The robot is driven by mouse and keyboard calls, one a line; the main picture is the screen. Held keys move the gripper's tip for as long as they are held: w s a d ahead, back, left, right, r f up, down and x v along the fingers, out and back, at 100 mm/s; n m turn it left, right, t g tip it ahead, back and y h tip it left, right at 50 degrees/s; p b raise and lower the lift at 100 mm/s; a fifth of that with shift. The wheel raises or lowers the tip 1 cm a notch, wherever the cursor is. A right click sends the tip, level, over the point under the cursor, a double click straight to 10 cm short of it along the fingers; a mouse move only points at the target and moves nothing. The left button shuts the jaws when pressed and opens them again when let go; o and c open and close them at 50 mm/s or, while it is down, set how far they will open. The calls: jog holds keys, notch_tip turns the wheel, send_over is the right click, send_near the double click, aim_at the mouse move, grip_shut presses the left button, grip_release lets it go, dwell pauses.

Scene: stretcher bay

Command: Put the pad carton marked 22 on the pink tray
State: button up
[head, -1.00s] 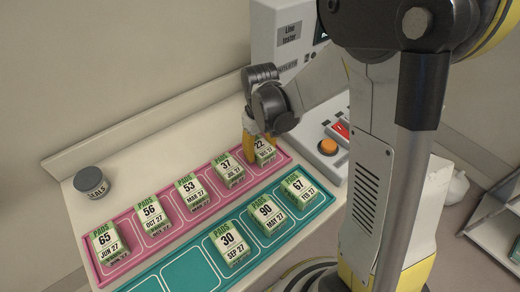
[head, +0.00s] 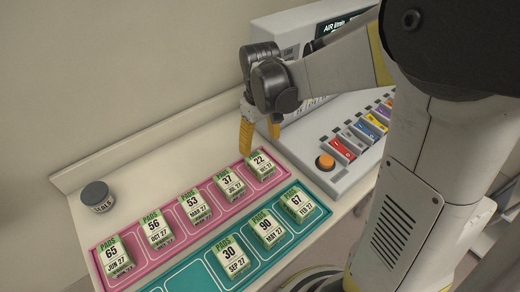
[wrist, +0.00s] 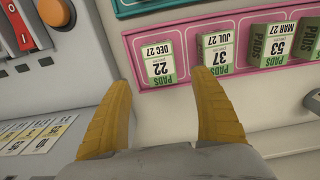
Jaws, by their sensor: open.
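The pad carton marked 22 (head: 260,164) stands in the far right slot of the pink tray (head: 134,234), beside the carton marked 37 (head: 229,182). It also shows in the wrist view (wrist: 161,68), ahead of the fingertips and between their lines. My gripper (head: 259,142) is open and empty, just behind carton 22 and apart from it. Its two yellow fingers also show in the wrist view (wrist: 162,88). Cartons 53 (head: 193,203), 56 (head: 155,229) and 65 (head: 114,256) stand in the same pink row.
A teal tray (head: 187,279) in front holds cartons 30 (head: 233,257), 90 (head: 265,229) and 67 (head: 297,203). A grey-lidded jar (head: 97,196) stands at the left. A console with an orange button (head: 325,162) stands close at the right. The counter behind the pink tray is mostly clear.

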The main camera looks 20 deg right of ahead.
jog(key=s+r+m+t, duration=0.3)
jog(key=s+r+t, duration=0.4)
jog(key=s+r, duration=0.3)
jog(key=s, duration=0.2)
jog(key=shift+s+m, duration=0.3)
jog(key=shift+s, duration=0.05)
